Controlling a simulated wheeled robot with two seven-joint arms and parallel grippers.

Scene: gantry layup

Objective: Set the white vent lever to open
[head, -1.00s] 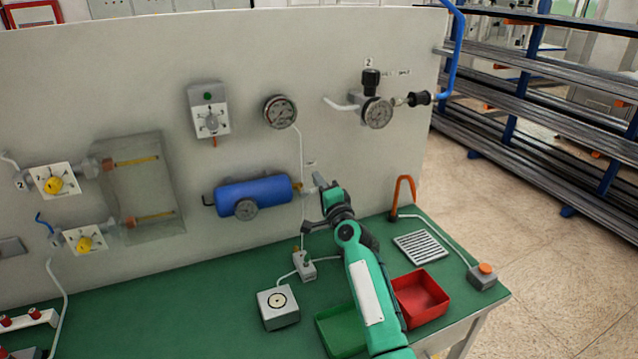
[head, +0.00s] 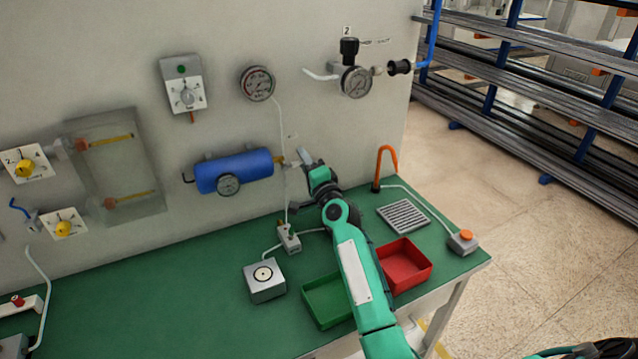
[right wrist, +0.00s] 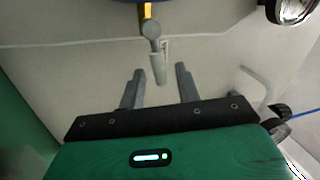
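The vent lever (right wrist: 158,66) shows in the right wrist view as a pale grey-white handle. It hangs from a round pivot below a brass fitting (right wrist: 146,11) at the end of the blue tank (head: 236,170). My right gripper (head: 307,163) is just right of the tank's right end in the head view. In the right wrist view its two fingers (right wrist: 159,78) are apart, with the lever's free end showing in the gap between them. I cannot tell whether either finger touches it. In the head view the gripper and lever overlap. My left gripper is not in view.
The panel (head: 330,110) behind carries gauges, including a round one (head: 257,83) above the tank. On the green bench are a grey box (head: 264,282), a green tray (head: 328,299), a red tray (head: 404,264), an orange hook (head: 387,160) and a button box (head: 463,241).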

